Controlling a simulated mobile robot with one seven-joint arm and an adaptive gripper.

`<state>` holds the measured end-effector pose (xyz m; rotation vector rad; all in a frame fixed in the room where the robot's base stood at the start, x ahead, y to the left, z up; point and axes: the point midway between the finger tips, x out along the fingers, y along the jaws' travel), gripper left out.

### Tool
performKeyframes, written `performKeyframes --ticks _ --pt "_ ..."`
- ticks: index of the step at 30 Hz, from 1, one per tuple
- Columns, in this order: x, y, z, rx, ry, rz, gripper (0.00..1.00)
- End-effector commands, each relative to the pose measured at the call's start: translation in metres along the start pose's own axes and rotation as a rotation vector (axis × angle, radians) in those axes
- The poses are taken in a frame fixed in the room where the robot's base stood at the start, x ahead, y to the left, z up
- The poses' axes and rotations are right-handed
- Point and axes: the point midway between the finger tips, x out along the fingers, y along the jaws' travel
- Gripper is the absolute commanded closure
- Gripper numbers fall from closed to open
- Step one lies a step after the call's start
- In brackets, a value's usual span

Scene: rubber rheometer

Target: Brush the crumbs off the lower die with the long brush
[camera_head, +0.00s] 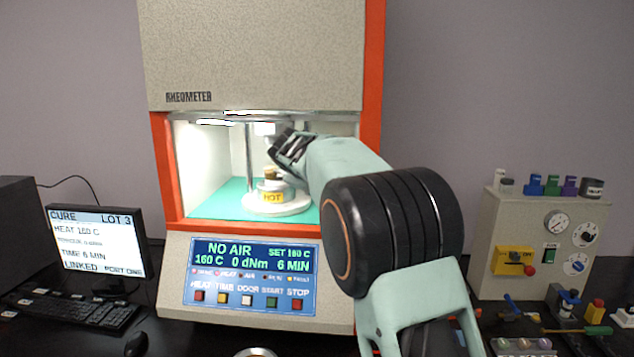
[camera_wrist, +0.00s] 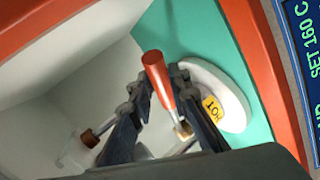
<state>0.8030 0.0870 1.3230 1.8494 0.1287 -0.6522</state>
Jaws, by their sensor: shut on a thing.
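My gripper (camera_head: 288,150) is inside the open chamber of the rheometer, above and beside the lower die (camera_head: 272,187). The lower die stands on a white round base with a yellow HOT label, which also shows in the wrist view (camera_wrist: 228,92). In the wrist view my gripper (camera_wrist: 158,88) is shut on a brush with a red handle (camera_wrist: 158,78). Its metal shank ends in a small tan tip (camera_wrist: 183,131). In the head view a tan-brown piece sits just over the die; I cannot tell whether it touches. Crumbs are too small to make out.
The orange chamber frame (camera_head: 168,180) and a metal post (camera_head: 249,160) are close to my gripper. The display (camera_head: 252,256) reads NO AIR and 160 C. A monitor (camera_head: 97,243) stands left; a valve panel (camera_head: 545,245) and small tools stand right, including a green-handled one (camera_head: 590,330).

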Motion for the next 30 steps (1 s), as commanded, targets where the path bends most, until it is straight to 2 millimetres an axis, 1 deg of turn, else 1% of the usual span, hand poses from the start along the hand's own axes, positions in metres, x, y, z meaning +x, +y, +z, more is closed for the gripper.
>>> performKeyframes --ticks 8,22,26,30 --pt "0.0000 0.0002 0.0000 0.001 0.001 0.001 1.00" --pt "0.0035 -0.0060 0.0015 0.000 0.001 0.001 1.00" --pt "0.0037 -0.0041 0.0010 0.000 0.000 0.000 1.00" --pt "0.0081 0.0004 -0.0006 0.000 0.000 0.000 1.00"
